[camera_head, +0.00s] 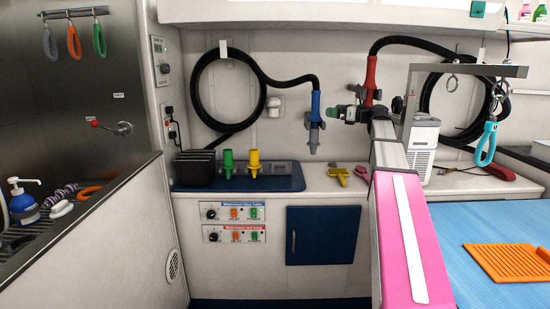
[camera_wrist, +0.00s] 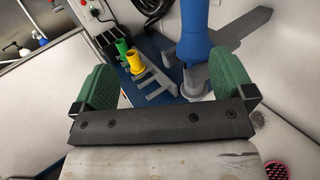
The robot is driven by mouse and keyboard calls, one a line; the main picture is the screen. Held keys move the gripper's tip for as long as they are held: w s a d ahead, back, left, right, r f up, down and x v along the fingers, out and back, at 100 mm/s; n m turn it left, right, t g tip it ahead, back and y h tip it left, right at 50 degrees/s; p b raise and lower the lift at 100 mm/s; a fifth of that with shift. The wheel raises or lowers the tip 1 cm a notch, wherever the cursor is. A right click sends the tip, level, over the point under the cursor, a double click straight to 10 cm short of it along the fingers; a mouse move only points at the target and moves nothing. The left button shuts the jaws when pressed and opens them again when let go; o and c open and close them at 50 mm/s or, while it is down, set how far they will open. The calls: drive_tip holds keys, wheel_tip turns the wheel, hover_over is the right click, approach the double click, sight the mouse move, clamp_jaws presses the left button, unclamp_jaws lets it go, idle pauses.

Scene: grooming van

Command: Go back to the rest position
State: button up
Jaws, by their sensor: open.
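My gripper (camera_head: 346,113) is in front of the back wall, to the right of the blue nozzle (camera_head: 315,105) on its black hose. In the wrist view my gripper (camera_wrist: 168,85) shows two green fingers spread wide apart, with nothing held between them. The blue nozzle also shows in the wrist view (camera_wrist: 194,40), upright beyond the gap, with grey parts below and beside it. How the nozzle is held up is hard to tell.
A blue tray (camera_head: 290,183) on the counter holds green (camera_head: 228,163) and yellow (camera_head: 253,163) nozzles. A red nozzle (camera_head: 370,78) hangs behind my arm. A white device (camera_head: 423,145) and metal post stand right of it. A blue table (camera_head: 500,235) with an orange mat (camera_head: 508,262) lies right.

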drive_tip(key=s+a+f+n+g+h, duration=0.2)
drive_tip(key=s+a+f+n, duration=0.15)
drive_tip(key=f, duration=0.75)
drive_tip(key=s+a+f+n+g+h, duration=0.1)
drive_tip(key=s+a+f+n+h, duration=0.2)
drive_tip(key=f, duration=0.8)
drive_tip(key=s+a+f+n+g+h, duration=0.2)
drive_tip(key=s+f+n, duration=0.2)
drive_tip(key=f, duration=0.6)
drive_tip(key=s+d+f+n+g+h, duration=0.1)
drive_tip(key=s+f+n+g+h, duration=0.4)
drive_tip(key=s+f+n, duration=0.9)
drive_tip(key=s+f+h, duration=0.3)
drive_tip(key=s+f, duration=0.4)
drive_tip(key=f, duration=0.1)
drive_tip(key=shift+s+d, duration=0.25)
drive_tip(key=shift+s, duration=0.1)
